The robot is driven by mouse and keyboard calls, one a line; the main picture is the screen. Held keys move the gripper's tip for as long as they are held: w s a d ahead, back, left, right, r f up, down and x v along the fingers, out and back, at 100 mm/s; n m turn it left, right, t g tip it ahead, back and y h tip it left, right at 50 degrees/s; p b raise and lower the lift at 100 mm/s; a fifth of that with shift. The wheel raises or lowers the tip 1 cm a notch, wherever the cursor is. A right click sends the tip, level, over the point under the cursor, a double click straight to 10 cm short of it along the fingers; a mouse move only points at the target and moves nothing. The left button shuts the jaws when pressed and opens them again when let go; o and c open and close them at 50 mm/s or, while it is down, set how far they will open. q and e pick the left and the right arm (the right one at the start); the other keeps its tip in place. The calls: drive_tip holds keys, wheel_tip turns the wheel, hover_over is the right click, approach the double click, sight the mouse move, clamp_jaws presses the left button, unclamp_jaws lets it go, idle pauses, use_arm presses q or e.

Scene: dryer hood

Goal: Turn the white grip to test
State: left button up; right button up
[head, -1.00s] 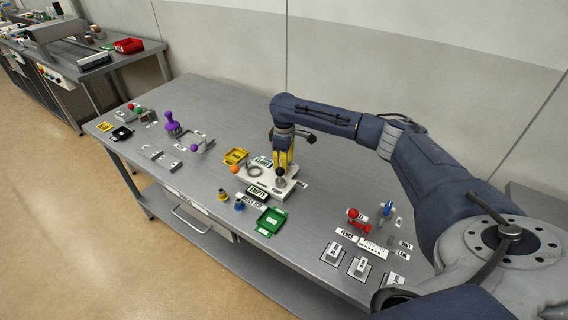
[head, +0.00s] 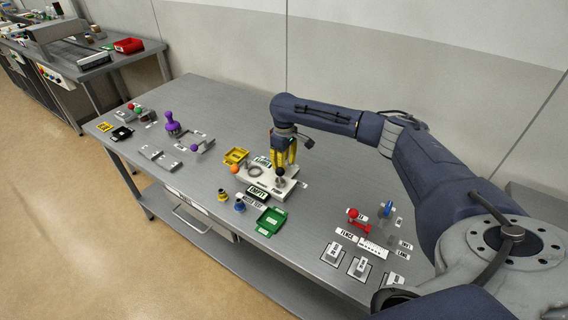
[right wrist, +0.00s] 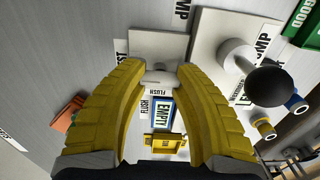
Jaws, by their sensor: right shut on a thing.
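The grip lies close to a label reading FLUSH (right wrist: 158,91). A second label, partly hidden by the left finger, ends in ST (right wrist: 121,50). My left gripper is in neither view.
The black ball knob (right wrist: 268,84) on its white post stands close to the right finger. Red and blue fixtures stand at right.

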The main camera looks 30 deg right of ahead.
drive_tip(key=o, duration=1.3)
drive_tip(key=shift+o, duration=0.2)
wheel_tip(320, 180, up, 12)
